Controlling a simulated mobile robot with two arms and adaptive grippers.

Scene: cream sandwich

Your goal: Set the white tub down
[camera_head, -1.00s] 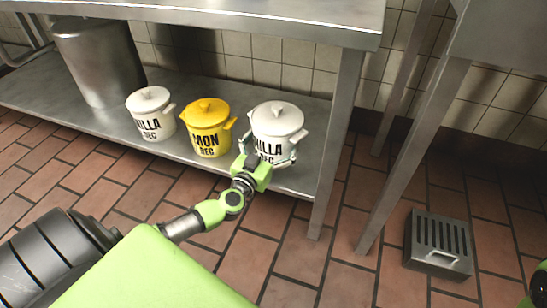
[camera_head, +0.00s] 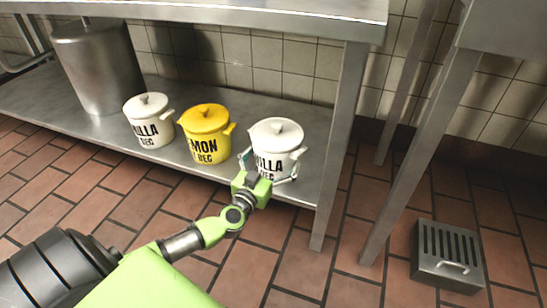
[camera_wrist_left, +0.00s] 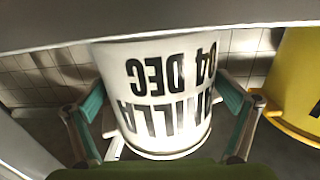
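A white lidded tub (camera_head: 277,136) with black lettering stands upright at the right end of the lower metal shelf (camera_head: 222,96), near its front edge. My left gripper (camera_head: 268,171) is in front of it, with one finger on each side. The left wrist view shows the tub (camera_wrist_left: 155,95) upside down between the two teal-padded fingers (camera_wrist_left: 163,125). A gap shows between the tub wall and at least one finger, so the gripper is open around it. The tub's base is partly hidden by the gripper in the head view. My right gripper is not in view.
A yellow tub (camera_head: 205,122) stands close to the left of the white one. Another white tub (camera_head: 148,122) and a big metal pot (camera_head: 98,65) are farther left. A table leg (camera_head: 339,145) is close on the right. A vented metal box (camera_head: 448,256) lies on the floor.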

